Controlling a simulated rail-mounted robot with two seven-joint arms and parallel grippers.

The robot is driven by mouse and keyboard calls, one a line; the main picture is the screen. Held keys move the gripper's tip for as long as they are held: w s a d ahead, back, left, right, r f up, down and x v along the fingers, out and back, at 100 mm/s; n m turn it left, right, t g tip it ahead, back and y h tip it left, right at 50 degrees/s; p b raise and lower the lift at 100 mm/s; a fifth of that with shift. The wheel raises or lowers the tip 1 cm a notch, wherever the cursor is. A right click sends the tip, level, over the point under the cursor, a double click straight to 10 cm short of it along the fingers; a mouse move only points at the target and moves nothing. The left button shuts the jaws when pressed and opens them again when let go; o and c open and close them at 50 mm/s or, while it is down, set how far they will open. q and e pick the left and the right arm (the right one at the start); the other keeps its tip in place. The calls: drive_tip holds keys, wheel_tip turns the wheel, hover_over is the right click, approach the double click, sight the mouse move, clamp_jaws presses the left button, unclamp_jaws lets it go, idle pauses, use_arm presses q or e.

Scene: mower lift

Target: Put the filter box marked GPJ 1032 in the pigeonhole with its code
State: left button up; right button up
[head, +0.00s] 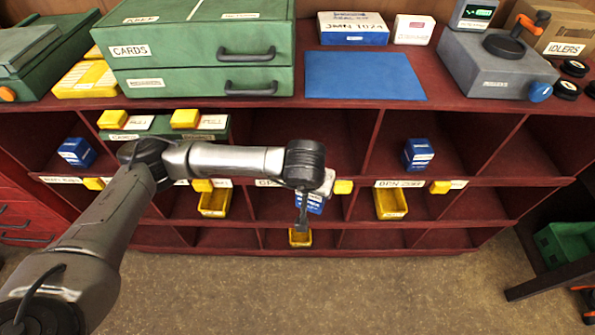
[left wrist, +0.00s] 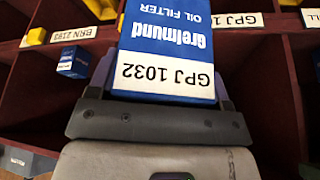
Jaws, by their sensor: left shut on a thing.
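The blue and white filter box (left wrist: 165,65) reads GPJ 1032, upside down in the left wrist view. My left gripper (left wrist: 160,105) is shut on it. In the head view the box (head: 313,204) shows partly behind my left gripper (head: 303,212), in front of the middle of the red shelf. A label starting GPJ 1 (left wrist: 237,20) shows on a shelf edge beyond the box, its end hidden. In the head view a partly covered label starting GP (head: 268,183) is left of the wrist. I cannot tell whether the box is past the shelf's front. My right gripper is out of view.
Blue boxes stand in pigeonholes at left (head: 76,152) and right (head: 418,153). Yellow bins (head: 214,203) (head: 390,204) (head: 300,238) sit in lower compartments. A BRN 2193 label (left wrist: 72,35) is left in the wrist view. Green drawers (head: 200,50) and a blue mat (head: 364,76) are on top.

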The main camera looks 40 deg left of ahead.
use_arm(q)
drive_tip(key=a+f+b, duration=0.1)
drive_tip(key=f, duration=0.1)
drive_tip(key=a+f+n+b, duration=0.1)
drive_tip(key=f, duration=0.1)
drive_tip(key=w+a+f+n+b, duration=0.1)
drive_tip(key=f, duration=0.1)
drive_tip(key=shift+w+f+g+y, duration=0.1)
drive_tip(key=shift+g+y, duration=0.2)
drive_tip(key=shift+y, duration=0.1)
drive_tip(key=w+a+f+b, duration=0.1)
drive_tip(key=w+a+b, duration=0.1)
drive_tip(key=w+a, duration=0.2)
drive_tip(key=w+a+f+n+b, duration=0.1)
drive_tip(key=w+a+f+b, duration=0.1)
drive_tip(key=w+a, duration=0.3)
drive_tip(key=w+a+f+n+b, duration=0.1)
drive_tip(key=w+a+b, duration=0.2)
drive_tip(key=w, duration=0.3)
drive_tip(key=shift+a+f+y, duration=0.15)
drive_tip(key=shift+a+f, duration=0.05)
drive_tip(key=shift+a, duration=0.25)
drive_tip(key=shift+a+f+y, duration=0.15)
drive_tip(key=shift+a+f, duration=0.05)
drive_tip(key=shift+a, duration=0.25)
drive_tip(key=shift+f, duration=0.15)
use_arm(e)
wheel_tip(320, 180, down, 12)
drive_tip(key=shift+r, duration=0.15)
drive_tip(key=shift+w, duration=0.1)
